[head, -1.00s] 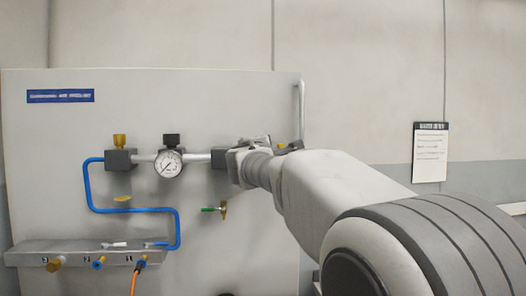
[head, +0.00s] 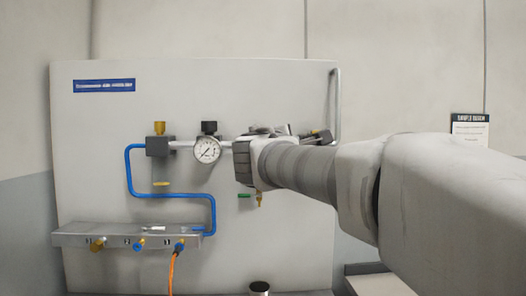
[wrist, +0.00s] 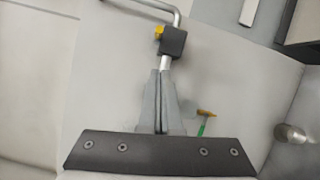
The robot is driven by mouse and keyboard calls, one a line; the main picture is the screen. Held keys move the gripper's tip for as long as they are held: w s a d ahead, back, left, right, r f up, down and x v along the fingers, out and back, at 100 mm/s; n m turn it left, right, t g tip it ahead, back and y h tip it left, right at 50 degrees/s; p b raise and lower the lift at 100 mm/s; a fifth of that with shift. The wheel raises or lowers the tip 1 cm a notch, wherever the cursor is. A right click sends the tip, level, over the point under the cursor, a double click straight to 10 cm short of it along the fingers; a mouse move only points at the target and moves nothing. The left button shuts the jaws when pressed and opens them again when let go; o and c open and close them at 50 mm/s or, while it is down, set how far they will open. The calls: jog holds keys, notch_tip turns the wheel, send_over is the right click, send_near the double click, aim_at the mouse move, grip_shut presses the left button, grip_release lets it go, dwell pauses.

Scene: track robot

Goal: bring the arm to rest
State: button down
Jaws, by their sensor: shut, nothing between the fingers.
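My arm reaches in from the right in the head view, in front of the panel (head: 95,190). My gripper, at the arm's end, appears just right of the round gauge (head: 207,149) and covers part of the pipe run; its fingertips cannot be made out there. In the wrist view the two grey fingers of my gripper (wrist: 161,100) are together with nothing between them. They point towards a metal pipe and a dark block with a yellow knob (wrist: 173,42). Whether the tips touch the pipe cannot be told.
A blue pipe (head: 170,194) runs to a ledge (head: 75,236) with fittings and an orange hose (head: 171,270). A metal cup-like cylinder (head: 259,289) stands below. Bare wall lies above the panel.

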jog(key=s+d+f+m+g+p, duration=0.4)
jog(key=s+d+f+m+g, duration=0.4)
jog(key=s+f, duration=0.45)
jog(key=s+a+f+m+g+y+p, duration=0.1)
jog(key=s+a+f+m+y+p, duration=0.1)
jog(key=s+f, duration=0.4)
jog(key=s+a+f+m+g+y+p, duration=0.2)
jog(key=s+f+m+y, duration=0.3)
jog(key=s, duration=0.8)
jog(key=shift+a+f+m, duration=0.3)
jog(key=shift+a+f, duration=0.4)
jog(key=shift+f, duration=0.1)
jog(key=shift+s, duration=0.1)
